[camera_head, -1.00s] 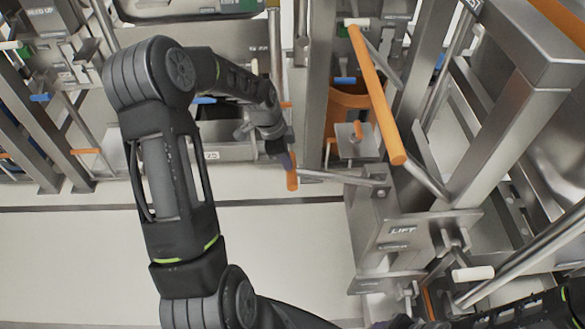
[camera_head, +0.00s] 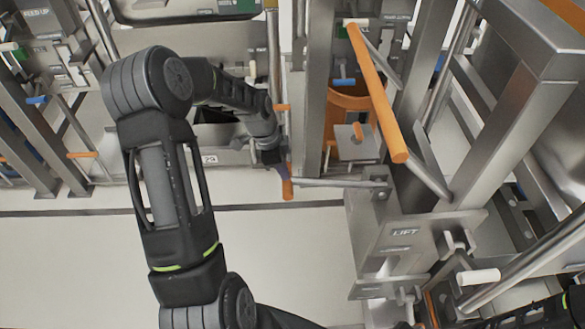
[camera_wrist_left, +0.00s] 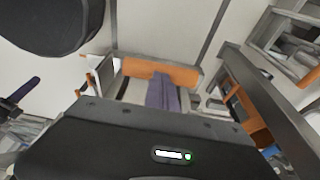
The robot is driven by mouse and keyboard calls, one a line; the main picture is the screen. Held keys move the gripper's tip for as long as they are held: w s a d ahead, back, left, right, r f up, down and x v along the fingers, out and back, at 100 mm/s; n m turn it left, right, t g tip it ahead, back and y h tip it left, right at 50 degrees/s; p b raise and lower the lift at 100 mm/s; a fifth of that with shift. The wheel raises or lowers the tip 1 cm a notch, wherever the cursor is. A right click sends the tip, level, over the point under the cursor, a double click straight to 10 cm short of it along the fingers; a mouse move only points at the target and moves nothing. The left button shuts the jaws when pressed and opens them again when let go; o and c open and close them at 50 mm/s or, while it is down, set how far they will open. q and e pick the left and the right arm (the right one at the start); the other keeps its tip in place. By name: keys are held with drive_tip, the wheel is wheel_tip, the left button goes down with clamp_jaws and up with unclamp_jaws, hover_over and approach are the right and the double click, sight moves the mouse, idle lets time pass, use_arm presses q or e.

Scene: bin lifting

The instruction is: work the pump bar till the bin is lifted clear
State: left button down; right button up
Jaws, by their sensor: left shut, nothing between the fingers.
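The pump bar is a thin metal rod (camera_head: 338,183) with an orange grip (camera_head: 288,189), running from the steel block marked LIFT (camera_head: 405,232) toward the left. In the left wrist view the orange grip (camera_wrist_left: 140,68) lies crosswise just ahead of the fingers. My left gripper (camera_head: 281,166) is shut and empty, its purple fingers (camera_wrist_left: 162,95) overlapping the grip; contact cannot be told for sure. An orange rounded container (camera_head: 348,101), possibly the bin, stands behind the block, partly hidden by a post. My right gripper is not in view; only part of that arm shows at bottom right.
A long orange bar (camera_head: 376,92) slants above the block. Steel frame beams (camera_head: 515,130) crowd the right. A steel post (camera_head: 312,90) stands close right of my left gripper. The pale floor (camera_head: 290,255) left of the block is open.

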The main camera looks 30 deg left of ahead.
use_arm(q)
drive_tip(key=shift+s+a+r, duration=0.25)
drive_tip(key=shift+s+a, duration=0.4)
drive_tip(key=shift+a, duration=0.2)
drive_tip(key=v, duration=0.7)
drive_tip(key=shift+r, duration=0.4)
drive_tip(key=shift+s+a, duration=0.1)
drive_tip(key=shift+a, duration=0.05)
